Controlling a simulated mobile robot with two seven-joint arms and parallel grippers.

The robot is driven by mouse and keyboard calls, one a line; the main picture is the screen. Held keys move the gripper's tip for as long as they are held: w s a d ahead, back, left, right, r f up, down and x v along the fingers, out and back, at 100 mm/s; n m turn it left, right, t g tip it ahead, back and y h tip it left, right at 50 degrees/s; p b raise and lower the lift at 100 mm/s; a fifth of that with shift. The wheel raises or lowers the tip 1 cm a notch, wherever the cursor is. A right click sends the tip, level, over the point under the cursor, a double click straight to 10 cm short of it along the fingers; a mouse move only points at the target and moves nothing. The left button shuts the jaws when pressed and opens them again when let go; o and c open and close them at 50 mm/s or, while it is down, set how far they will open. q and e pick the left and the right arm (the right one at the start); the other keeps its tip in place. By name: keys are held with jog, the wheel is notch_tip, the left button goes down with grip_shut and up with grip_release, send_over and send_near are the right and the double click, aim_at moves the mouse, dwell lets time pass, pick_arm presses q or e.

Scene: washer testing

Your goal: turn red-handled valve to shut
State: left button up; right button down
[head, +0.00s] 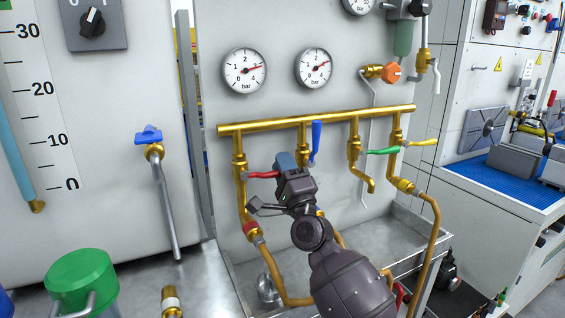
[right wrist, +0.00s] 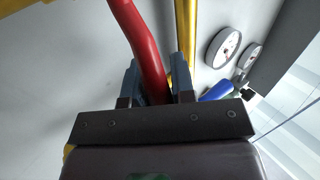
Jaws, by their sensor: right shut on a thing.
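The red valve handle (head: 262,174) sticks out to the right from a brass valve (head: 239,172) on the left vertical pipe under the brass manifold. My right gripper (head: 285,160) is at the free end of this handle in the head view. In the right wrist view the red handle (right wrist: 138,45) runs down between the two fingers of my right gripper (right wrist: 155,85), which is shut on it. The handle lies roughly level in the head view. The left gripper does not show.
The brass manifold (head: 330,118) runs above, with a blue handle (head: 316,138), a green handle (head: 383,151) and a yellow handle (head: 423,142) close by to the right. Gauges (head: 244,70) hang above. A metal sink (head: 400,235) lies below. A green-lidded container (head: 80,280) stands at lower left.

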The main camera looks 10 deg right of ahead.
jog(key=shift+f, duration=0.1)
dwell(0.3)
jog(key=c, duration=1)
grip_release()
jog(key=shift+o, duration=0.2)
jog(key=v, duration=1)
jog(key=shift+s+f, duration=0.2)
jog(key=shift+s, duration=0.15)
jog(key=shift+d, duration=0.1)
